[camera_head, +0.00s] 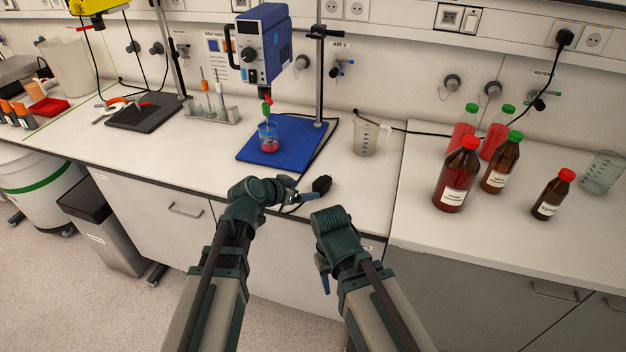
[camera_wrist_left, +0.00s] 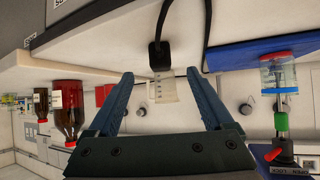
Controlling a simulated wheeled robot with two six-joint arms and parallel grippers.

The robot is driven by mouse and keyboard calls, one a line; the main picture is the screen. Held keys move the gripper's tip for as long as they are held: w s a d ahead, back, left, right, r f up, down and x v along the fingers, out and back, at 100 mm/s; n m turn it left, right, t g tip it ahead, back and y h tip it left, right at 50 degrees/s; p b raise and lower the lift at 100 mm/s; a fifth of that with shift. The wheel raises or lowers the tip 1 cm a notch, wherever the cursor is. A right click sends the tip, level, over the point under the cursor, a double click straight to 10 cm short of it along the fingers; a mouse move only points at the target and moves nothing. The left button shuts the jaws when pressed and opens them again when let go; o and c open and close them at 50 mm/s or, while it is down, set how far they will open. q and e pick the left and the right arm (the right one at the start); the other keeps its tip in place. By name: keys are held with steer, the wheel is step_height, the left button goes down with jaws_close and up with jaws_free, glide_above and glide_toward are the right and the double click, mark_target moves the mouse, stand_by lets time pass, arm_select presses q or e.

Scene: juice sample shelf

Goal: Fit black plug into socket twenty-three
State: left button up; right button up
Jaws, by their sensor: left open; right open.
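The black plug (camera_head: 322,184) lies on the white counter near its front edge, with its black cable attached. In the left wrist view the plug (camera_wrist_left: 159,54) appears just beyond my open fingertips, roughly midway between them and not gripped. My left gripper (camera_head: 297,196) is open and empty at the counter's front edge. My right gripper (camera_head: 323,274) is open and low in front of the cabinet, pointing down; its fingers are partly hidden. Wall sockets (camera_head: 357,8) show along the top, with another socket (camera_head: 593,40) at the right. I cannot read which is twenty-three.
A stirrer (camera_head: 262,45) hangs over a beaker (camera_head: 268,138) on a blue base (camera_head: 252,153) behind the plug. A measuring jug (camera_head: 366,139) stands to the right. Several bottles (camera_head: 456,177) stand on the right counter. Another black plug (camera_head: 565,37) sits at the wall.

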mark_target(316, 187)
arm_select(q)
steer(key=shift+w+d, duration=0.15)
steer(key=shift+b+x, duration=0.65)
steer(key=shift+x, duration=0.35)
steer(key=b+x, duration=0.3)
steer(key=x, duration=0.4)
steer(key=shift+b, duration=0.4)
steer(key=shift+c, duration=0.3)
jaws_close()
